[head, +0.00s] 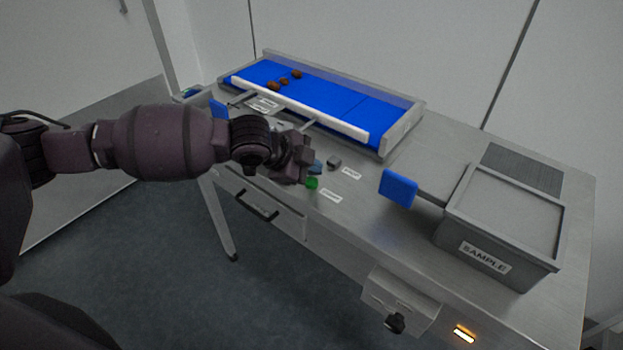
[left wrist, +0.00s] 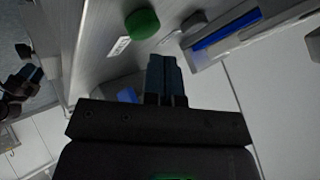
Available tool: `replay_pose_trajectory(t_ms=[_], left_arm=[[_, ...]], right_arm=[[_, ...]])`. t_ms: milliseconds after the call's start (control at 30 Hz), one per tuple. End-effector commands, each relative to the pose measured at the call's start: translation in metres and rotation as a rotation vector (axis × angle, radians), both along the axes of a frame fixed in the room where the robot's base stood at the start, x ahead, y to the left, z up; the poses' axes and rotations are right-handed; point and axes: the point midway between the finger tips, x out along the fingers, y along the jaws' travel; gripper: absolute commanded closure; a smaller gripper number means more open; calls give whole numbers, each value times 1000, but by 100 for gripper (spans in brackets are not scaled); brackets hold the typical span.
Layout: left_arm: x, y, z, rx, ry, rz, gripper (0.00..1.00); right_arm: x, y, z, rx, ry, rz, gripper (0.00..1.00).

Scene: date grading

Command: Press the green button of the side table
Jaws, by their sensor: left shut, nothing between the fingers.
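The green button (head: 312,183) sits on the near edge of the steel side table (head: 400,215), with a small white label (head: 331,196) beside it. My left gripper (head: 314,168) is just behind and above the button in the head view, its blue-grey fingertips together and empty. In the left wrist view the green button (left wrist: 142,23) is at the top, beyond and a little left of the shut fingertips (left wrist: 164,62). A gap shows between fingertips and button there.
A blue belt (head: 330,100) with several brown dates (head: 284,82) runs along the back. A small grey block (head: 334,162) stands near the button. A blue paddle (head: 398,188) and a grey SAMPLE bin (head: 500,225) are at right. A drawer (head: 262,205) is below.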

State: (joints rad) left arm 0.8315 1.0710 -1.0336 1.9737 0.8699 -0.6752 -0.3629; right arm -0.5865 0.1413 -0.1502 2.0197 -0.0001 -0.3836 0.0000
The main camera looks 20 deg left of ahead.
Motion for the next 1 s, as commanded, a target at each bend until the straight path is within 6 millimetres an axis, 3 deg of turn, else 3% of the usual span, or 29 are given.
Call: replay_pose_trajectory(t_ms=[1000], left_arm=[[0,0,-11,0,0,0,100]], right_arm=[[1,-1,3,-5,-4,4,57]])
